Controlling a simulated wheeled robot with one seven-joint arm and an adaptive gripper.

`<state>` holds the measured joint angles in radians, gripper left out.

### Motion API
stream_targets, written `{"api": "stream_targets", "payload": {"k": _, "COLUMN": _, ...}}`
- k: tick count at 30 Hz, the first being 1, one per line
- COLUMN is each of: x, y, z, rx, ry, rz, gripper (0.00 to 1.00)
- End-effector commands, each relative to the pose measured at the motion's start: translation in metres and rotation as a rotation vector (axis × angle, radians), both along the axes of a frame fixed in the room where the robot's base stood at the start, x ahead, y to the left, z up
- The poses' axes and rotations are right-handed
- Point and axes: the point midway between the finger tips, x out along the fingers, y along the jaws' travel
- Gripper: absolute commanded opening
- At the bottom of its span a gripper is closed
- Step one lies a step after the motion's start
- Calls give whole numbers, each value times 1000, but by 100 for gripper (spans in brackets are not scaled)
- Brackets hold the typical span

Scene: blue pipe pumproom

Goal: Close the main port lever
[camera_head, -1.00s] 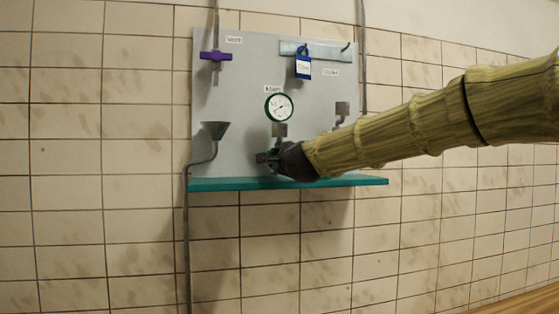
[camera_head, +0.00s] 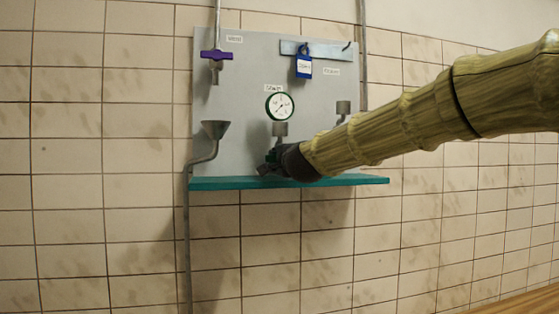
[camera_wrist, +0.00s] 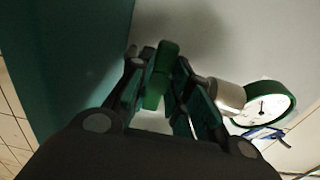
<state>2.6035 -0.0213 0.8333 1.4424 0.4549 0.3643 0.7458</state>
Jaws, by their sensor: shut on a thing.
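A green lever (camera_wrist: 161,75) shows between my fingertips in the wrist view. I take it to be the main port lever, since it sits on the fitting below the round gauge. My gripper (camera_wrist: 158,68) is shut on it, one dark finger on each side. In the head view my gripper (camera_head: 268,166) points down and to the left, just above the teal ledge. It hides most of the lever and its valve there. A grey cylindrical fitting (camera_head: 280,129) stands just above it, and also shows in the wrist view (camera_wrist: 227,97).
The white gauge with a green rim (camera_head: 280,106) is above my gripper. The teal ledge (camera_head: 225,183) runs close below it. A purple handle (camera_head: 216,55), a blue padlock (camera_head: 304,67) and a funnel (camera_head: 214,129) are elsewhere on the grey panel.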

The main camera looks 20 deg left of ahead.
Motion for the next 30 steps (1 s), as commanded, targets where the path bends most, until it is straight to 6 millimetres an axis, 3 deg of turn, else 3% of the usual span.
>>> {"api": "stream_targets", "payload": {"k": 5, "x": 0, "y": 0, "z": -1, "rx": -2, "ry": 0, "rz": 1, "gripper": 0}}
{"api": "stream_targets", "payload": {"k": 6, "x": 0, "y": 0, "z": -1, "rx": -2, "ry": 0, "rz": 1, "gripper": 23}}
{"api": "stream_targets", "payload": {"k": 9, "x": 0, "y": 0, "z": -1, "rx": -1, "ry": 0, "rz": 1, "gripper": 41}}
{"api": "stream_targets", "payload": {"k": 22, "x": -5, "y": -3, "z": 0, "rx": 0, "ry": 0, "rz": 1, "gripper": 41}}
{"api": "stream_targets", "payload": {"k": 30, "x": -39, "y": -27, "z": 0, "rx": -1, "ry": 1, "rz": 1, "gripper": 41}}
